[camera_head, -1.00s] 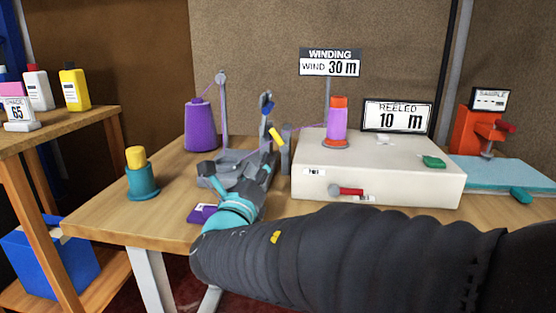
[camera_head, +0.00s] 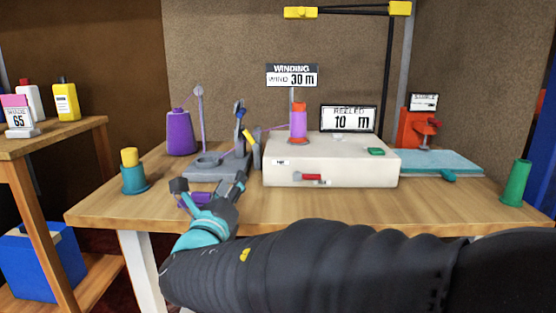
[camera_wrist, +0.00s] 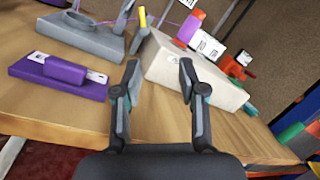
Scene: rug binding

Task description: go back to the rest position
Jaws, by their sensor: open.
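My gripper (camera_head: 208,188) is open and empty above the front edge of the table, left of the winding machine. In the wrist view its two fingers (camera_wrist: 158,85) stand apart with bare table between them. The cream winding machine (camera_head: 330,165) carries a spool wound in purple (camera_head: 298,122) with an orange top. A purple block with a white label (camera_wrist: 62,76) lies on the table near my gripper, and in the head view my fingers partly cover it. No mark of a rest position shows.
A grey thread stand (camera_head: 215,172), purple cone (camera_head: 180,135) and teal pot with yellow top (camera_head: 131,172) stand left on the table (camera_head: 380,205). A red clamp device (camera_head: 414,130) and green cylinder (camera_head: 515,183) are at right. The front right tabletop is mostly clear.

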